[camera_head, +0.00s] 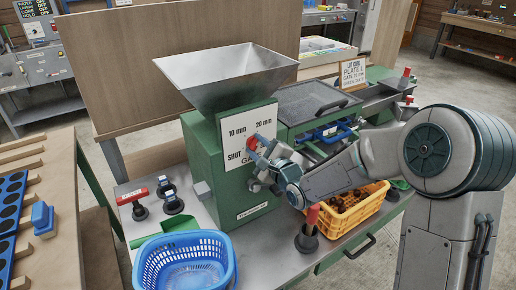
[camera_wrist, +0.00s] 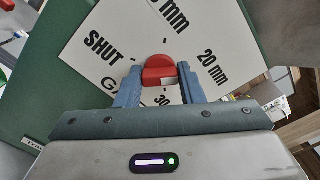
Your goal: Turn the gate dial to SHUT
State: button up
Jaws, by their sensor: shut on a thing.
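The gate dial is a red knob (camera_wrist: 158,72) on a white plate (camera_head: 234,130) on the green machine's face. In the head view, the plate reads 10 mm at upper left, 20 mm at upper right and SHUT at lower left. The wrist view also shows a 30 mark, partly covered. The knob's red edge also shows in the head view (camera_head: 253,141). My gripper (camera_wrist: 158,84) is shut on the knob, with one blue-grey finger on each side. I cannot tell which mark the knob points to.
A grey hopper (camera_head: 225,75) tops the green machine (camera_head: 203,160). A blue basket (camera_head: 185,262) stands at the front, beside several small knobbed items. An orange crate (camera_head: 345,218) with brown contents and a red-handled tool (camera_head: 308,230) stand below my arm.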

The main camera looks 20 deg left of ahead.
jog(key=n, duration=0.1)
jog(key=n+b, duration=0.2)
jog(key=n, duration=0.1)
jog(key=shift+f, duration=0.25)
jog(key=n+b, duration=0.3)
jog(key=n, duration=0.1)
jog(key=shift+n, duration=0.3)
jog(key=n+b, duration=0.2)
jog(key=n, duration=0.1)
jog(key=shift+f+n+b, duration=0.1)
jog(key=shift+n+b, duration=0.2)
jog(key=shift+b, duration=0.05)
jog(key=n+b, duration=0.3)
jog(key=n, duration=0.1)
jog(key=shift+f+n, duration=0.1)
jog(key=shift+n, duration=0.2)
jog(key=n+b, duration=0.2)
jog(key=n, duration=0.1)
jog(key=shift+n, duration=0.3)
jog(key=shift+n+b, duration=3.75)
jog(key=shift+n, duration=1.65)
